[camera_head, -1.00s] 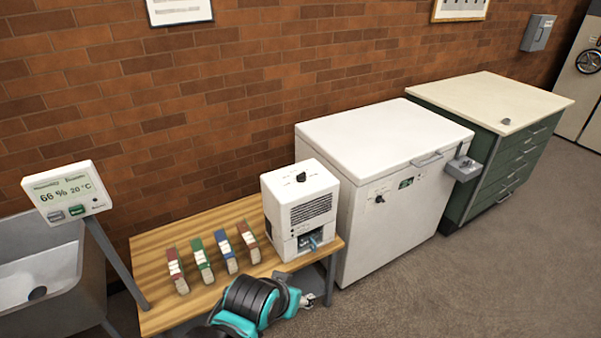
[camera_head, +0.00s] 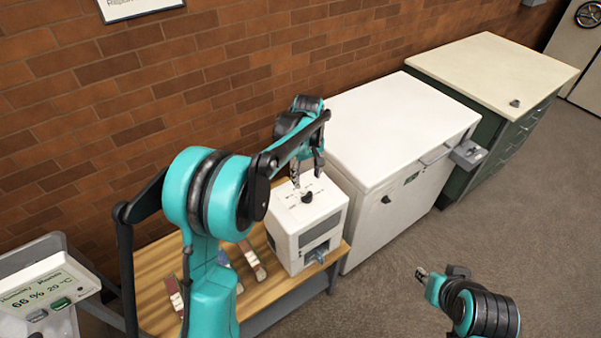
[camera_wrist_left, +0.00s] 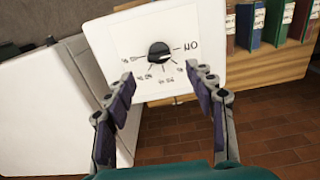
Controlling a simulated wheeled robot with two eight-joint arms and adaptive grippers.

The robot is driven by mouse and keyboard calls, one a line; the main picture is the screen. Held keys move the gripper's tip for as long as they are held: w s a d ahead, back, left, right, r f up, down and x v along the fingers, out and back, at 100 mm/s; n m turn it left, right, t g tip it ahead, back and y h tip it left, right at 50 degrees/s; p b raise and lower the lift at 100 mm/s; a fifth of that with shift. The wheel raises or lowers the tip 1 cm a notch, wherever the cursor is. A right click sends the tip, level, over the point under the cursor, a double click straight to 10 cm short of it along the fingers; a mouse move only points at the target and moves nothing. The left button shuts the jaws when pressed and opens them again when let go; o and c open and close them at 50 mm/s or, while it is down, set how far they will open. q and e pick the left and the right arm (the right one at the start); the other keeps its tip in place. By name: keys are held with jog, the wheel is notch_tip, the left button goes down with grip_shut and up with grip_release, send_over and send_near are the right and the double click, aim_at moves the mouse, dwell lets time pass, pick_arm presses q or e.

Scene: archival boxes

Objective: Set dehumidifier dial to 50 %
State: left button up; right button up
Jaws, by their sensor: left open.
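The dehumidifier (camera_head: 309,226) is a white box on the wooden bench beside the chest freezer. Its black dial (camera_head: 307,197) is on the top face. In the left wrist view the dial (camera_wrist_left: 158,53) sits on the white top panel (camera_wrist_left: 205,30), ringed by upside-down markings too small to read surely. My left gripper (camera_head: 307,172) is above the dehumidifier's top, fingers down. In the wrist view its open fingers (camera_wrist_left: 160,76) frame the dial's near side, with nothing between them. My right gripper (camera_head: 436,276) is at lower right over the floor, its jaws unclear.
A display (camera_head: 42,292) at lower left reads 66 % and 20 °C. The white freezer (camera_head: 395,130) is close on the right, with a green cabinet (camera_head: 495,150) beyond. The floor is clear.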

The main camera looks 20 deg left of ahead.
aim_at(307, 194)
pick_arm(q)
jog(key=shift+w+f, duration=0.25)
jog(key=shift+w, duration=0.05)
notch_tip(307, 194, down, 7)
jog(key=shift+s+f+b, duration=0.15)
jog(key=shift+f+b, duration=0.05)
jog(key=shift+b, duration=0.85)
jog(key=c, duration=1.2)
